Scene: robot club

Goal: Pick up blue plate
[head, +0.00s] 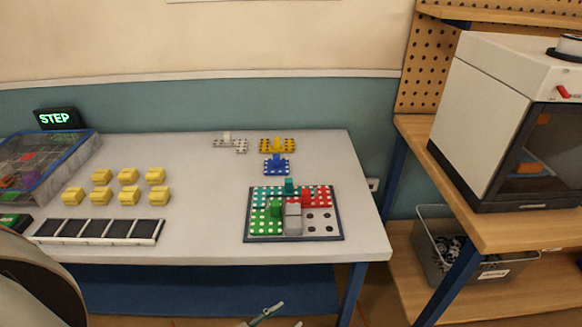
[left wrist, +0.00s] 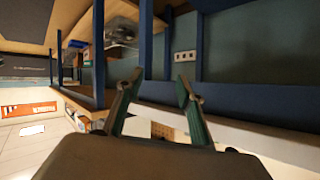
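The blue plate (head: 277,168) is a small flat piece with pale dots and an upright blue knob. It lies on the white table in the head view, just in front of the yellow plate (head: 285,147). My left gripper (head: 289,314) shows only by its fingertips at the bottom edge of the head view, below the table's front edge and well away from the blue plate. In the left wrist view its two fingers (left wrist: 160,78) are spread apart with nothing between them. The blue plate is not visible there. My right gripper is in neither view.
A dark-framed board (head: 339,238) holding green, teal, red and grey pieces lies in front of the blue plate. A white plate (head: 240,147) lies behind left. Several yellow blocks (head: 128,175) and a black-celled strip (head: 98,229) are left. The table's middle is clear.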

